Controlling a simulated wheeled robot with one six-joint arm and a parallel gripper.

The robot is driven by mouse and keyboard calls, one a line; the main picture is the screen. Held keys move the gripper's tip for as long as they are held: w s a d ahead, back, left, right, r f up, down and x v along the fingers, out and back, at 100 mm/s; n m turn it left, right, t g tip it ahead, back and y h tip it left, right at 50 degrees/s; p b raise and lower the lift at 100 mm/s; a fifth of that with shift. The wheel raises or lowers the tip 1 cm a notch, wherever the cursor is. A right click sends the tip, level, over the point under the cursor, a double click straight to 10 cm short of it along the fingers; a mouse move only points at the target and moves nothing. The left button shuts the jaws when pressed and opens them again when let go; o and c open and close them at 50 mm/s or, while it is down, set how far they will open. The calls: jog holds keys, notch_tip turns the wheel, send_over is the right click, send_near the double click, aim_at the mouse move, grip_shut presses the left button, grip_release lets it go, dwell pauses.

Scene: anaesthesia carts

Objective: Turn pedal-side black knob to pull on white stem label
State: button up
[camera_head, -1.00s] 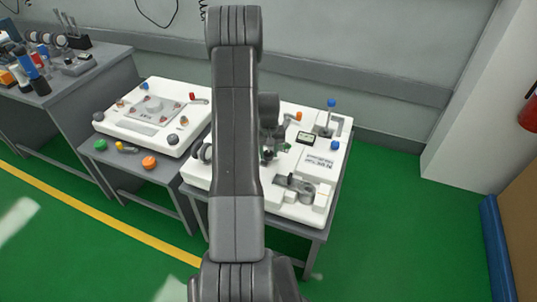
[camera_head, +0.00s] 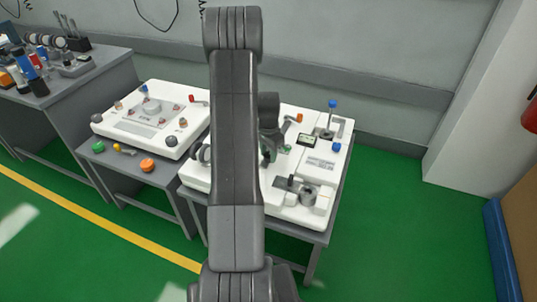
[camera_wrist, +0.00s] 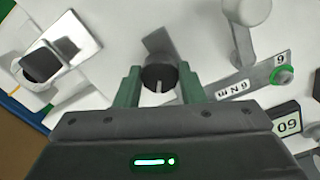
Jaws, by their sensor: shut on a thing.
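The black knob (camera_wrist: 159,76) is in the middle of the wrist view, round, with a white pointer line that runs toward my gripper's body. My gripper (camera_wrist: 160,84) has its two green fingers on either side of the knob and is shut on it. In the head view my gripper (camera_head: 268,152) is over the right white panel (camera_head: 288,215), partly hidden behind my own arm. The knob cannot be made out there. No pull label on a white stem can be read in either view.
A blue-topped post (camera_head: 332,104) stands at the panel's back. Another white panel (camera_head: 125,135) stands to the left.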

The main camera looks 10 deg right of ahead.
aim_at(268, 154)
jog(key=m, duration=0.6)
jog(key=shift+w+b, duration=0.1)
jog(key=shift+b, duration=0.2)
jog(key=shift+m, duration=0.4)
jog(key=o, duration=1)
jog(key=shift+r, duration=0.1)
notch_tip(268, 154, up, 14)
jog(key=shift+f+p, duration=0.15)
jog(key=shift+p, duration=0.6)
jog(key=shift+f, duration=0.1)
